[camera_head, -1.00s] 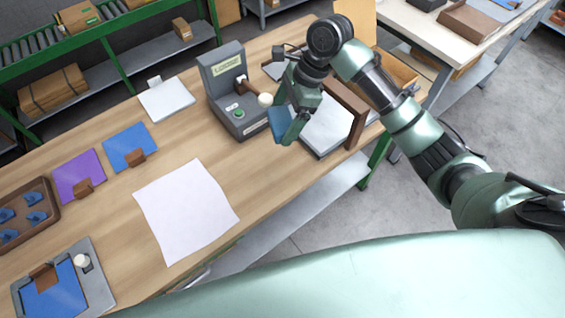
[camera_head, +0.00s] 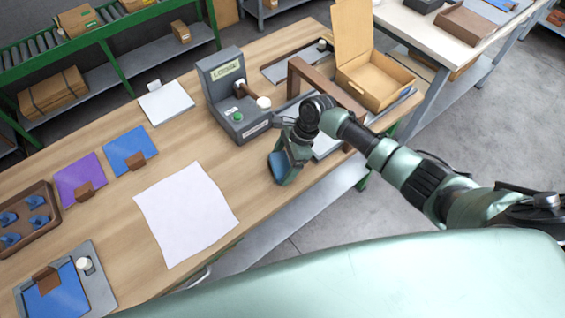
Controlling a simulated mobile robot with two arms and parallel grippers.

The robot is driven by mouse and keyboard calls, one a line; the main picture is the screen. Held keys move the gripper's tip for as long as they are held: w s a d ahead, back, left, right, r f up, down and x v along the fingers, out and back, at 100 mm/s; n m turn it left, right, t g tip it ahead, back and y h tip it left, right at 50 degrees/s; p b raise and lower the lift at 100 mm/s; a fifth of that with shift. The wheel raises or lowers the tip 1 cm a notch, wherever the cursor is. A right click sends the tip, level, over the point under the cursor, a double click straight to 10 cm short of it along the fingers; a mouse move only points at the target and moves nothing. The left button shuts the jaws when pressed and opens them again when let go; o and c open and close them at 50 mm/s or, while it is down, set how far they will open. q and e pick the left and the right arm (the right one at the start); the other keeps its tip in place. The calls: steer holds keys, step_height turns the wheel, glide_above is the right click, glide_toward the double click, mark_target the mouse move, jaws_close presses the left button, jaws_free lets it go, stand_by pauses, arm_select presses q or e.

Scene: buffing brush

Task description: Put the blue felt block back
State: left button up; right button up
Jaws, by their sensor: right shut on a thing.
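My right gripper (camera_head: 286,170) is shut on the blue felt block (camera_head: 276,166), of which only a part shows beside the fingers. It holds the block near the front edge of the wooden table (camera_head: 165,140), to the right of the white sheet. I cannot tell whether the block touches the table. My left gripper is not in view.
A grey machine (camera_head: 226,85) with a green button stands behind the right gripper. A brown frame (camera_head: 300,68) and an open cardboard box (camera_head: 372,82) stand at the right. A white sheet (camera_head: 186,212), blue and purple pads and a brown tray (camera_head: 52,190) lie at the left.

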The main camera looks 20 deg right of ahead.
steer(key=shift+f, duration=0.2)
steer(key=o, duration=1.1)
steer(key=shift+o, duration=0.2)
steer(key=v, duration=1.2)
steer(key=shift+b, duration=0.45)
steer(key=shift+r, duration=0.15)
